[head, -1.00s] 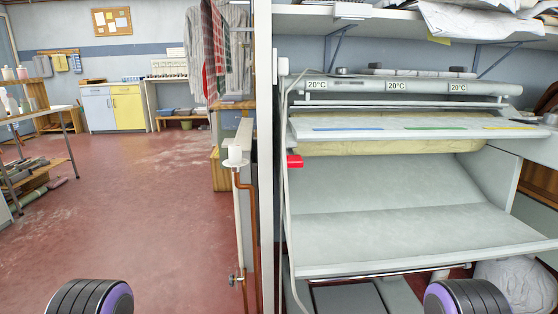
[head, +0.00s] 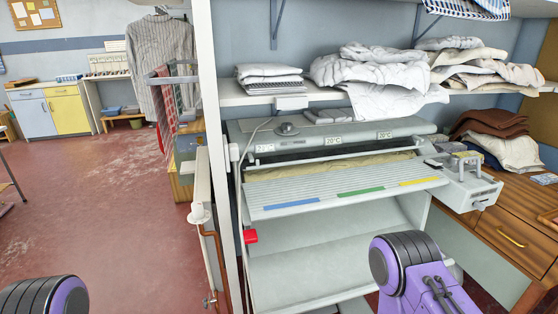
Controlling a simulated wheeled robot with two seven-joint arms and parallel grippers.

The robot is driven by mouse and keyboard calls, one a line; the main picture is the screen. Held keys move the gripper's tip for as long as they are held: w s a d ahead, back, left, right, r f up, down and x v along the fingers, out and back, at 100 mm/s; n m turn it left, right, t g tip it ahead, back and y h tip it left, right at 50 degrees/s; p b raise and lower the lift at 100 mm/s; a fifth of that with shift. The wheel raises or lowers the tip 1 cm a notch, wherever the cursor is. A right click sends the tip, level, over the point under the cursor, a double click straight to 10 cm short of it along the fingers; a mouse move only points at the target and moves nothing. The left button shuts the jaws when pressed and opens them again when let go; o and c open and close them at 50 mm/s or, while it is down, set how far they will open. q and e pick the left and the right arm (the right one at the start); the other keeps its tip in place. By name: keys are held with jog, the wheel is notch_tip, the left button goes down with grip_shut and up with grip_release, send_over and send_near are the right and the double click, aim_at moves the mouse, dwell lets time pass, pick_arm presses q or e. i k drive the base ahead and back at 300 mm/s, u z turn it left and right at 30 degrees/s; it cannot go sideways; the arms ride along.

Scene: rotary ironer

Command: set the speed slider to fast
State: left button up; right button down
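The rotary ironer (head: 340,215) stands in the middle of the head view. A white feed board (head: 300,192) with blue, green and yellow strips runs across its front, below the padded roller (head: 350,168). A grey control box (head: 466,184) sticks out at the ironer's right end, with small parts on top. I cannot make out which part is the speed slider or where it is set. Neither gripper is in view; only black and purple parts of my arms show at the bottom.
A red part (head: 250,236) is at the ironer's left end, next to a white post (head: 222,150). A shelf (head: 235,96) with folded linen is above. A wooden cabinet (head: 515,235) stands to the right with folded cloths on top. Open red floor (head: 90,200) lies to the left.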

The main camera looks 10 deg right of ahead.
aim_at(477, 204)
jog(key=z, duration=1.75)
